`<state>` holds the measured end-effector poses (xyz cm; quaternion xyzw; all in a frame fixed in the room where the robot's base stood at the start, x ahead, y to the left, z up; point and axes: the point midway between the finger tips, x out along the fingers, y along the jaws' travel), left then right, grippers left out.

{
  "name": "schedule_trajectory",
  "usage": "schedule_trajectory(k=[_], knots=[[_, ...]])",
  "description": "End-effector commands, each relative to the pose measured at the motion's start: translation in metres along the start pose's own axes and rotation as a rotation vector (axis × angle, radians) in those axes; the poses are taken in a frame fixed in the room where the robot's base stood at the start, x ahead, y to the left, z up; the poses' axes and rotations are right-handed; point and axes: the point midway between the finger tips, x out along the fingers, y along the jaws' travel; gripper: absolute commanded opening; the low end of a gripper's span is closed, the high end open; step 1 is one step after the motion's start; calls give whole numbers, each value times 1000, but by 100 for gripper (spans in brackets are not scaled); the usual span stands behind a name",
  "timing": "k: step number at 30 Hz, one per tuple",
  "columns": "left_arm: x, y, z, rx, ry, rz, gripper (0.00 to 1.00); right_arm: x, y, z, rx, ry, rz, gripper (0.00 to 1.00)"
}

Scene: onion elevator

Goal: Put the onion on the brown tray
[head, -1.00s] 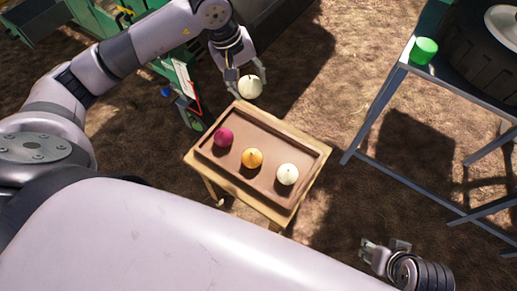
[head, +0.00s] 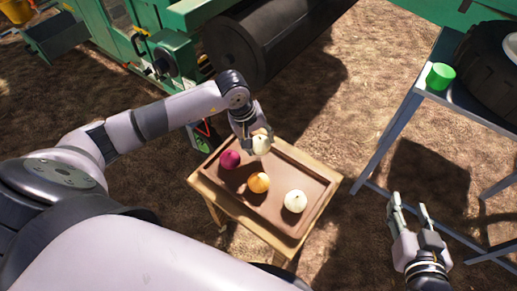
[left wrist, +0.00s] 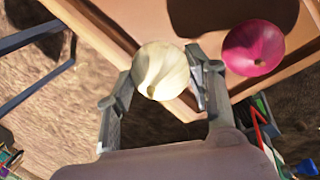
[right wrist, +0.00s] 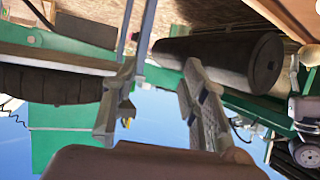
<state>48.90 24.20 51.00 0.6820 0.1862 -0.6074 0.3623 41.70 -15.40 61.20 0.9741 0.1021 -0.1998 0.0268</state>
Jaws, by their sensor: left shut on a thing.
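My left gripper (head: 254,142) is shut on a white onion (head: 262,145) and holds it over the far edge of the brown tray (head: 222,185). The held onion also shows between the fingers in the left wrist view (left wrist: 160,70). On the tray lie a purple onion (head: 229,159), an orange onion (head: 258,183) and another white onion (head: 295,201). The purple onion shows right of the gripper in the left wrist view (left wrist: 253,48). My right gripper (head: 409,207) is open and empty, right of the tray. I cannot tell whether the held onion touches the tray.
The tray is on a small wooden table (head: 229,209). Green machinery with a black roller (head: 238,52) stands behind. Bare ground lies between the tables.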

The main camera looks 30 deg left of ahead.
Motion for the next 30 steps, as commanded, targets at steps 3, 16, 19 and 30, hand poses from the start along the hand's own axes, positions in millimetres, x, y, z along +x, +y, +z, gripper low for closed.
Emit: schedule_trajectory(k=[3,16,19,30], knots=[[16,-5,1,-1,-2,-1,18,3,-2,-14,0,78,-5,40],[36,-10,0,1,0,1,18,2,-6,-42,1,219,-13,40],[36,-10,0,1,0,0,18,2,-6,-43,1,227,-13,40],[38,-11,0,1,0,0,53,0,-7,-52,2,275,-15,40]])
